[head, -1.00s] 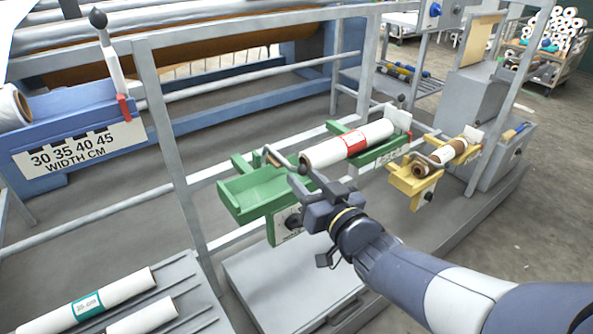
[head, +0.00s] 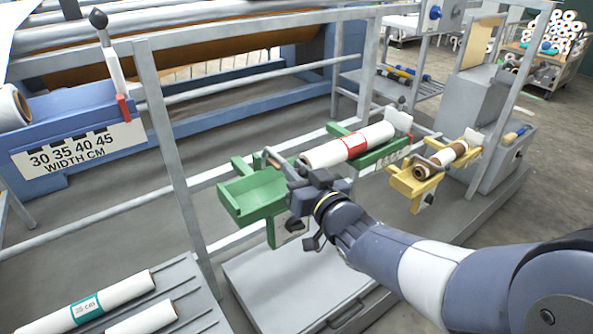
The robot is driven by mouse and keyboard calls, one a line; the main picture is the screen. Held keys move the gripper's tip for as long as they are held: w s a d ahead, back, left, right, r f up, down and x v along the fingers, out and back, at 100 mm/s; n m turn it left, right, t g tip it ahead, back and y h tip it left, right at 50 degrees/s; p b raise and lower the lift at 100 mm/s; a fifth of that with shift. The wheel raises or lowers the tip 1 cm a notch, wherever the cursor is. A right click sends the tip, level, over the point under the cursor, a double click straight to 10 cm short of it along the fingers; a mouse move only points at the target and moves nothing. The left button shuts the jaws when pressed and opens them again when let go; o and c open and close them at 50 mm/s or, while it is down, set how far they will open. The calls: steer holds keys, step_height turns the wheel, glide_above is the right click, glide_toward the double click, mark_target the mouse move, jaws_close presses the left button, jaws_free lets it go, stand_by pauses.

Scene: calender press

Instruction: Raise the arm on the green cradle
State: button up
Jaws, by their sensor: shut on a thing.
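The green cradle (head: 256,198) is fixed to the grey frame in the middle of the head view. A white roll with a red band (head: 348,147) lies along it. A short grey-brown arm (head: 273,159) slants down at the cradle's near left end, beside the roll's end. My gripper (head: 298,178) is at this arm's lower end and is shut on it. The fingers hide that end of the arm, so the exact grip is hard to see.
A yellow cradle (head: 405,186) with a brown-ended roll stands to the right. A blue cradle (head: 70,112) with an upright knobbed arm (head: 110,60) is at the left. Frame posts (head: 178,160) rise close by. White rolls (head: 100,303) lie on a rack at lower left.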

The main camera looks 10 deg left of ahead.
jaws_close()
steer(key=shift+r, duration=0.15)
